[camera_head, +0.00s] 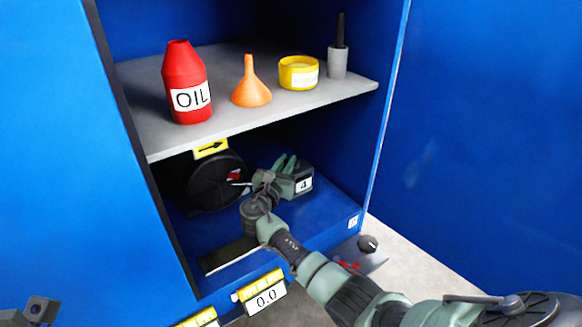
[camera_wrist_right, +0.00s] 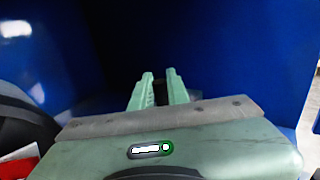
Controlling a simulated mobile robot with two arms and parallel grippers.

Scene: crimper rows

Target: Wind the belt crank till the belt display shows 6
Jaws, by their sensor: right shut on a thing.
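A black round wheel (camera_head: 212,183) stands on the cabinet's lower level, with a red-and-white mark on its right side. A yellow sign (camera_head: 210,149) with a right-pointing arrow is above it. A small dark box with a white display reading 4 (camera_head: 304,185) is to the right of the wheel. My right gripper (camera_head: 285,163) is between wheel and box and partly covers both. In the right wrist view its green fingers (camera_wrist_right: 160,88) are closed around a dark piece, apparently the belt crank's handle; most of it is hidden.
A grey shelf (camera_head: 225,127) above my gripper holds a red OIL bottle (camera_head: 184,80), an orange funnel (camera_head: 251,83), a yellow tub (camera_head: 298,72) and a grey-black tool (camera_head: 338,60). A 0.0 display (camera_head: 267,299) and dark knob (camera_head: 368,244) are below. Blue cabinet walls close in both sides.

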